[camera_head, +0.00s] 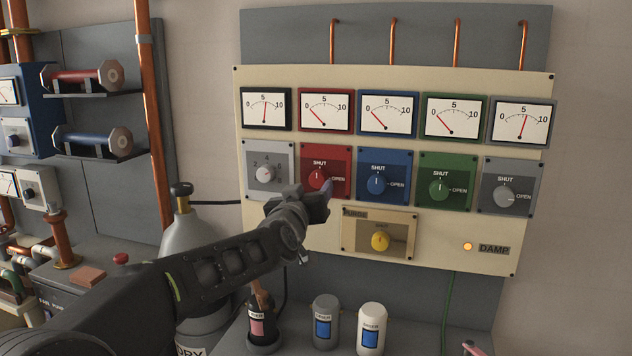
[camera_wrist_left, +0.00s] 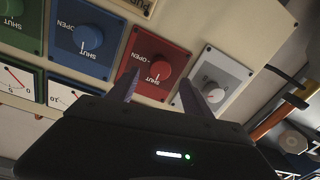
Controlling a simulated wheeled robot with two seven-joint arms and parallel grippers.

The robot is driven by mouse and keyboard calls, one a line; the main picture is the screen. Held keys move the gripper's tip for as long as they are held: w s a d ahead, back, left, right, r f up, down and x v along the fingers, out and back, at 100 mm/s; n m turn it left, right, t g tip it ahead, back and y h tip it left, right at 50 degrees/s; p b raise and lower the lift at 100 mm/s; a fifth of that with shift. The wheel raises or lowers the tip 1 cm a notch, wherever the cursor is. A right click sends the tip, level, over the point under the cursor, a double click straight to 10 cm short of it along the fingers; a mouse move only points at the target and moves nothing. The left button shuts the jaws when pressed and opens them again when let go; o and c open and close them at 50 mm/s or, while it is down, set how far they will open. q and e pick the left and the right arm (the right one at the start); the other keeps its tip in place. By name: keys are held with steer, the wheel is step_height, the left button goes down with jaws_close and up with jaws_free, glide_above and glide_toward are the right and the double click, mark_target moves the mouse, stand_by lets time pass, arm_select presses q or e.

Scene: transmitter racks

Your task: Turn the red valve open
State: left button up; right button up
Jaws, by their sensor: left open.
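The red valve is a round red knob (camera_head: 317,177) on a red plate marked SHUT and OPEN, in the row of knobs on the cream panel. Its white mark points to SHUT, and the red gauge (camera_head: 325,110) above it reads near zero. The red knob also shows whole in the left wrist view (camera_wrist_left: 159,68). My left gripper (camera_head: 326,190) is in front of the lower part of the red plate, and in the wrist view its two fingers (camera_wrist_left: 160,90) are spread, with the red knob beyond the gap. It looks empty and apart from the knob. My right gripper is not in view.
A grey knob (camera_head: 264,174) is left of the red one, a blue knob (camera_head: 376,184) right. A yellow purge knob (camera_head: 380,241) sits below. Several canisters, including a white one (camera_head: 371,328), stand on the bench below. A grey gas bottle (camera_head: 186,240) stands behind my left arm.

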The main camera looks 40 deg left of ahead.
mark_target(317, 181)
arm_select(q)
steer(key=p+x, duration=0.1)
steer(key=x, duration=0.4)
jaws_close()
stand_by(0.6)
